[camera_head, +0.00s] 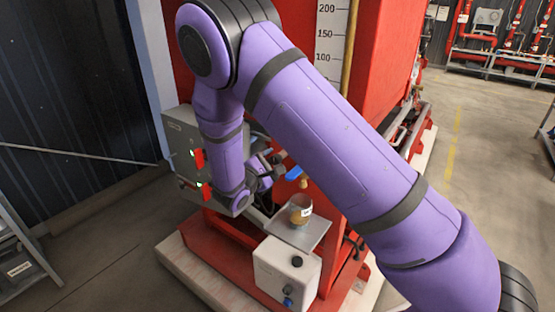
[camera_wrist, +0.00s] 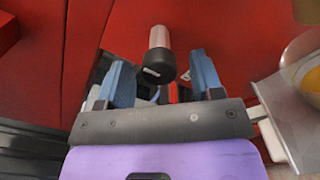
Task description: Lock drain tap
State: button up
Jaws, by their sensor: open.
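The drain tap, with a blue lever (camera_head: 293,172) and a brass-coloured outlet (camera_head: 304,184), sticks out from the red frame in the head view. My gripper (camera_head: 272,160) is just left of the blue lever there, partly hidden by my own arm. In the wrist view my gripper (camera_wrist: 160,78) is open, with two blue-grey fingers spread apart. A pale rod with a black end (camera_wrist: 157,62) shows between and beyond the fingers. I cannot tell whether it belongs to the tap or whether a finger touches it.
A cup (camera_head: 300,209) stands on a metal tray (camera_head: 311,236) below the outlet. A grey control box (camera_head: 181,143) with red switches is left of my gripper. The red tank (camera_head: 392,55) rises behind.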

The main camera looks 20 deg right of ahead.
jog(key=v, duration=0.8)
